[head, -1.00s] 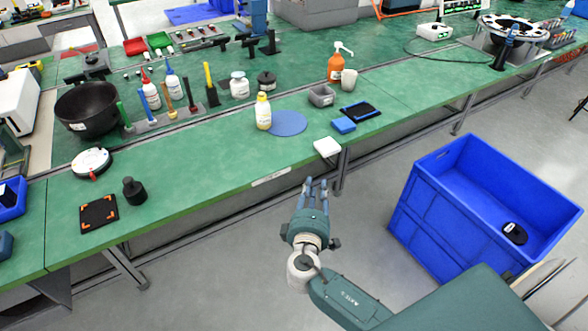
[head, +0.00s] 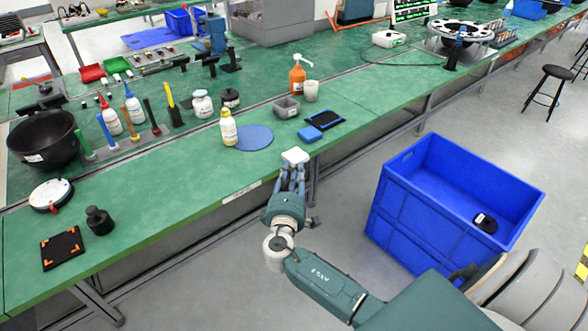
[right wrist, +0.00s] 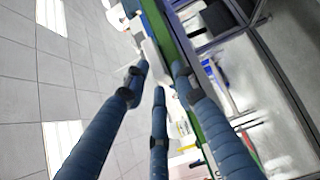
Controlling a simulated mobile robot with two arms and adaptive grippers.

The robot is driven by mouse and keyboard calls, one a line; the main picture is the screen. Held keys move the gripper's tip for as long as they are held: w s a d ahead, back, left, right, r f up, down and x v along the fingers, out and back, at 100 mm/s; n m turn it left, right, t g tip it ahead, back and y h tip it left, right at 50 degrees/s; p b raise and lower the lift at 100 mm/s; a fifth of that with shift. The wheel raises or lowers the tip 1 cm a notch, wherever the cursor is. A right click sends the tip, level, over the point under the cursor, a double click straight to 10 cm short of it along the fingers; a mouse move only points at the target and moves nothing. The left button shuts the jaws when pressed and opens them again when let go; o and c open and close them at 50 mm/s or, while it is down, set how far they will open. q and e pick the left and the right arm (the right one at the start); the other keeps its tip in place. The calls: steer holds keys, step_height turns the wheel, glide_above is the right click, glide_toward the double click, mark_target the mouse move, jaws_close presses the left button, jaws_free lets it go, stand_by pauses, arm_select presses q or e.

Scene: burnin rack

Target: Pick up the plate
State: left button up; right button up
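A small flat white plate-like piece (head: 295,156) lies at the front edge of the green table. My right gripper (head: 291,171) is right at it, fingertips just in front of its near side. In the right wrist view the three blue fingers of this gripper (right wrist: 158,78) are spread apart, with a pale piece (right wrist: 151,52) just beyond or between the tips; I cannot tell whether they touch it. A flat blue disc (head: 254,138) lies farther back on the table, beside a yellow-capped bottle (head: 228,128). My left gripper is not in view.
The green table (head: 180,190) has clear surface left of the white piece. A large blue crate (head: 415,215) stands on the floor at the right.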

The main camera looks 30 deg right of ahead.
steer(key=shift+w+d, duration=0.3)
steer(key=shift+w, duration=0.05)
steer(key=shift+c, duration=0.7)
jaws_close()
step_height(320, 180, up, 3)
steer(key=shift+f+p, duration=0.1)
steer(key=shift+p, duration=0.85)
steer(key=shift+f, duration=0.1)
